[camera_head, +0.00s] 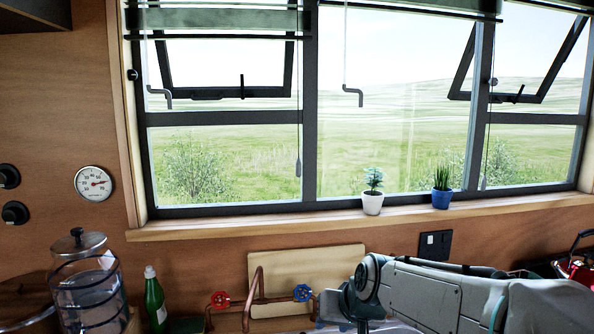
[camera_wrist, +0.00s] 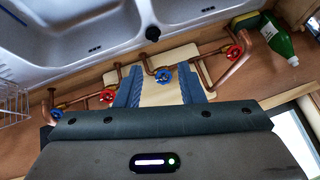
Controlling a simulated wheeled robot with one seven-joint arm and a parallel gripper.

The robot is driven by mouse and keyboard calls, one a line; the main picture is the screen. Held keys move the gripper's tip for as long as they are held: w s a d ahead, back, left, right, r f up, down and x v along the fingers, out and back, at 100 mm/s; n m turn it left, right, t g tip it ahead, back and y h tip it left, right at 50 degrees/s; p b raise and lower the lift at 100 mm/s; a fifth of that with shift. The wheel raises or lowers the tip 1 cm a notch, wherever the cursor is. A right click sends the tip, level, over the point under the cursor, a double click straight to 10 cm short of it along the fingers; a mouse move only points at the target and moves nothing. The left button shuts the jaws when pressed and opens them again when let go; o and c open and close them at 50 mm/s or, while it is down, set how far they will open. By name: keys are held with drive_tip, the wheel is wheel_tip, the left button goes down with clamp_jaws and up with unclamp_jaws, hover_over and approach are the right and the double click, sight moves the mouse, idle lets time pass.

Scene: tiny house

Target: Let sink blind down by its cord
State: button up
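The dark green blind (camera_head: 225,20) is raised and bunched at the top of the left window. A thin cord hangs from it and ends in a grey pull (camera_head: 298,165) beside the left window bar. Another raised blind (camera_head: 410,8) spans the right part, with a cord and pull (camera_head: 485,182) near the right bar. My gripper (camera_head: 350,308) is low over the counter, below the sill and well apart from both cords. In the wrist view my gripper (camera_wrist: 160,85) is open, its two blue fingers apart with nothing held between them.
Crank handles (camera_head: 353,95) hang before the glass. A white-potted plant (camera_head: 372,203) and a blue-potted plant (camera_head: 441,199) stand on the sill (camera_head: 270,222). Copper pipes with a red valve (camera_head: 220,299) and blue valve (camera_head: 302,293), a green bottle (camera_head: 154,300) and a glass dispenser (camera_head: 88,290) are below.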

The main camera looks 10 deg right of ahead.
drive_tip(key=w+d+r+m+t+h+b, duration=0.1)
drive_tip(key=w+d+r+t+h, duration=0.15)
drive_tip(key=w, duration=0.95)
drive_tip(key=t+h+b, duration=0.2)
drive_tip(key=t+h, duration=0.1)
drive_tip(key=t, duration=0.5)
approach(298, 167)
drive_tip(key=shift+n, duration=0.3)
drive_tip(key=shift+w+d+r+p, duration=0.1)
drive_tip(key=shift+w+d+p, duration=0.45)
drive_tip(key=shift+w, duration=0.95)
drive_tip(key=shift+w+d+f+p, duration=0.15)
drive_tip(key=shift+w+p, duration=0.75)
drive_tip(key=shift+w, duration=0.65)
drive_tip(key=shift+w+d+r+p, duration=0.15)
drive_tip(key=shift+w+d+p, duration=0.4)
drive_tip(key=shift+w, duration=0.95)
drive_tip(key=shift+w+a+p, duration=0.1)
drive_tip(key=shift+w+p, duration=0.25)
drive_tip(key=shift+w, duration=0.4)
